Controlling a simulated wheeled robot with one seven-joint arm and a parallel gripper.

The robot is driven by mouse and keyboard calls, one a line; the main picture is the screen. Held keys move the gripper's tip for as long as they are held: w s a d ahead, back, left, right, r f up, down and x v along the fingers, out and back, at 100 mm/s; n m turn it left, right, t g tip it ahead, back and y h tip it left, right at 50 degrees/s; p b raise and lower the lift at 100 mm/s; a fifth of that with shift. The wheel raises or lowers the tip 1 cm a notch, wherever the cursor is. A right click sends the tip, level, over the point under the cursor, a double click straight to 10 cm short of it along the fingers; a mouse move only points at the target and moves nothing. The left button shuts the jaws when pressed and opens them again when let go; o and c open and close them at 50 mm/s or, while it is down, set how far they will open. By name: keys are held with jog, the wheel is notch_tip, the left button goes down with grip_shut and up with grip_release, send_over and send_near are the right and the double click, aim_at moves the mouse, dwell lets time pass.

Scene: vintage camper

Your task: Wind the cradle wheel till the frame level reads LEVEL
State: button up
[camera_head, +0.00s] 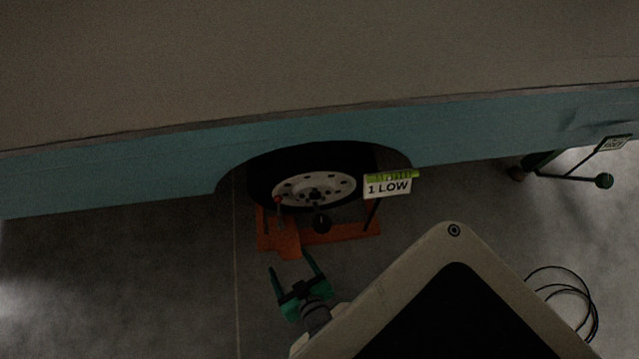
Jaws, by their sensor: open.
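The frame level (391,174) is a green vial above a white card that reads "1 LOW", at the right of the camper's wheel. An orange cradle (341,233) stands on the floor below the tyre. A small dark round knob or wheel (322,222) shows at the cradle's middle, and a thin crank-like part with a reddish top (279,205) stands at its left; I cannot tell for sure which is the cradle wheel. My gripper (290,263), with green fingers, is open and empty. It is in front of the cradle's lower left in the picture, apparently touching nothing.
The camper's teal body (110,180) overhangs the cradle. A green stand with a ball-ended bar and a sign (613,143) is at the right. A coiled black cable (585,305) lies on the floor. The floor at the left (130,280) is clear.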

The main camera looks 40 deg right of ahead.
jog(key=w+d+f+m+g, duration=0.2)
jog(key=w+d+f+g, duration=0.2)
jog(key=d+f, duration=0.25)
jog(key=m+g+y, duration=0.2)
jog(key=m+g, duration=0.1)
jog(key=g, duration=0.4)
send_over(322, 222)
notch_tip(322, 222, down, 2)
notch_tip(322, 222, down, 10)
jog(key=shift+r, duration=0.15)
jog(key=c, duration=1)
